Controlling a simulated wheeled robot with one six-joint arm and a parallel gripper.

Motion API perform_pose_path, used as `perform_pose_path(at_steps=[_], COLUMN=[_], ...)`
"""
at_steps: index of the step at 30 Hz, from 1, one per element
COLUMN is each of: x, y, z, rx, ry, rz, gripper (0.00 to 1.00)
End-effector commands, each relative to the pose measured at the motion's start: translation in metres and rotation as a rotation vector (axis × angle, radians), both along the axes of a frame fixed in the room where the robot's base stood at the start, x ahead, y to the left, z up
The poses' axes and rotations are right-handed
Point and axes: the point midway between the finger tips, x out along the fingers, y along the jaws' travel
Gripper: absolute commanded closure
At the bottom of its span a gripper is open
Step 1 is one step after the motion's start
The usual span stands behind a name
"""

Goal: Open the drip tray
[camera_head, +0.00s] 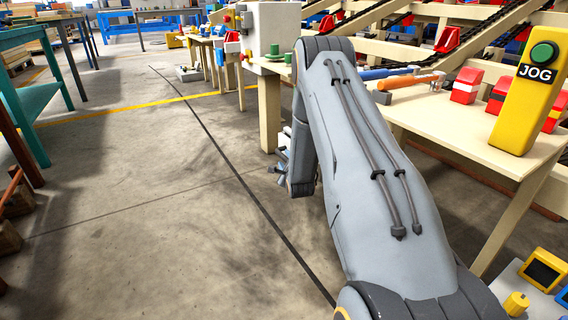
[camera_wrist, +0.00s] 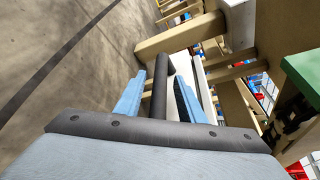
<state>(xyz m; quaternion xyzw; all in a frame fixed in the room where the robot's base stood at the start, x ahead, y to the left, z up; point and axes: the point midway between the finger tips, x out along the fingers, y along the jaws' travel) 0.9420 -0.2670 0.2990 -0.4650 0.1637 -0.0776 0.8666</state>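In the wrist view a dark round bar (camera_wrist: 161,82), which looks like the handle of the drip tray, runs lengthwise between the two blue fingers of my gripper (camera_wrist: 161,75). The fingers stand apart, with a narrow gap visible on each side of the bar, so the gripper is open around it, not clamped. A pale panel right behind the bar may be the tray's front; I cannot tell whether it is open. In the head view my gripper (camera_head: 281,163) hangs low beside the bench and is partly hidden by my arm. The tray is not visible there.
The bench (camera_head: 459,136) at right carries a yellow JOG pendant (camera_head: 529,92), red-and-white blocks (camera_head: 466,86) and an orange-handled tool (camera_head: 410,81). A beige bench leg (camera_head: 269,112) stands by my gripper. A teal table (camera_head: 35,90) is at left. The floor between is clear.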

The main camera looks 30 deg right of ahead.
Motion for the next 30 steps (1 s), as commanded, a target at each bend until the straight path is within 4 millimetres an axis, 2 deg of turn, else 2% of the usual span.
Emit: perform_pose_path(at_steps=[5, 14, 21, 30], x=[0.0131, 0.0150, 0.0149, 0.0120], y=[-0.0038, -0.0044, -0.0044, -0.0072], z=[-0.0039, -0.0033, -0.0033, -0.0029], rx=[-0.001, -0.001, -0.001, 0.000], ry=[0.000, 0.002, 0.002, 0.002], rz=[0.000, 0.000, 0.000, -0.007], gripper=[0.64, 0.64, 1.00, 1.00])
